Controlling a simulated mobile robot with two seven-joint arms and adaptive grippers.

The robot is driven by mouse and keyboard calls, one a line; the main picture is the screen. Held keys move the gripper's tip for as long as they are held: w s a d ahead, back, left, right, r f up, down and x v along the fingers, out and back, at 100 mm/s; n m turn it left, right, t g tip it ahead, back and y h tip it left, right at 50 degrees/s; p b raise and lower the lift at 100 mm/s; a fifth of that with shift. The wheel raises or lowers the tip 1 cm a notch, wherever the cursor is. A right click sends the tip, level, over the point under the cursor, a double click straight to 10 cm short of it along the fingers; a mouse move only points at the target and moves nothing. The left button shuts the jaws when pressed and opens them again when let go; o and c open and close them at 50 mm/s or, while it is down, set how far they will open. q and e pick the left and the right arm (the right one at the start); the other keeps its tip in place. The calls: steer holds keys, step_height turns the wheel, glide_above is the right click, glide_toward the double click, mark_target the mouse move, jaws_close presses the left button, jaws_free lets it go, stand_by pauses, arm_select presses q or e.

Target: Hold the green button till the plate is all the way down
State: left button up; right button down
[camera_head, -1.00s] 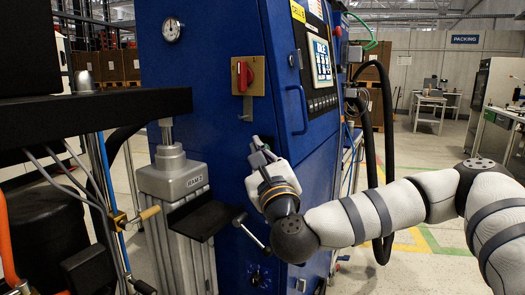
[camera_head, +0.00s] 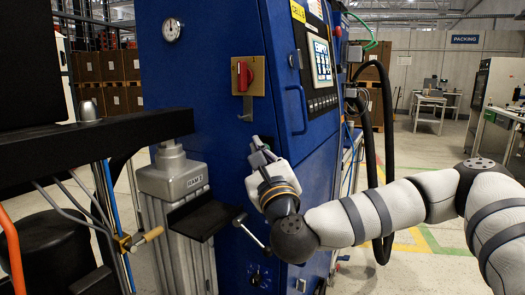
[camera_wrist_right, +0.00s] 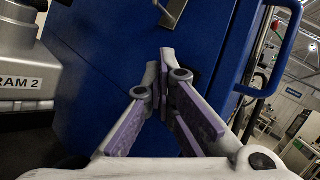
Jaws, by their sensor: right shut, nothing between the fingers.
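The black plate (camera_head: 28,70) and the dark crossbar (camera_head: 95,142) under it are at the left in the head view. The crossbar's right end sits close above the grey cylinder head marked RAM 2 (camera_head: 172,175), which also shows in the wrist view (camera_wrist_right: 25,80). My right gripper (camera_head: 257,143) is shut and empty, its fingertips against or very near the blue cabinet (camera_head: 225,100). In the wrist view the closed fingertips (camera_wrist_right: 166,58) point at the blue panel. I see no green button; the fingers may hide it. My left gripper is not in view.
A red rotary switch (camera_head: 242,76) on a brass plate sits above my right gripper. A blue handle (camera_head: 297,110) and a control screen (camera_head: 321,62) are to its right. A black ledge (camera_head: 205,216) juts out below left. A black hose (camera_head: 386,150) hangs behind my arm.

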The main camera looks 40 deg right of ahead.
stand_by(0.4)
steer(key=shift+s+a, duration=0.4)
steer(key=shift+a, duration=0.4)
steer(key=a, duration=0.1)
steer(key=s+a, duration=0.1)
steer(key=a, duration=0.1)
steer(key=s+a, duration=0.1)
steer(key=shift+a, duration=0.35)
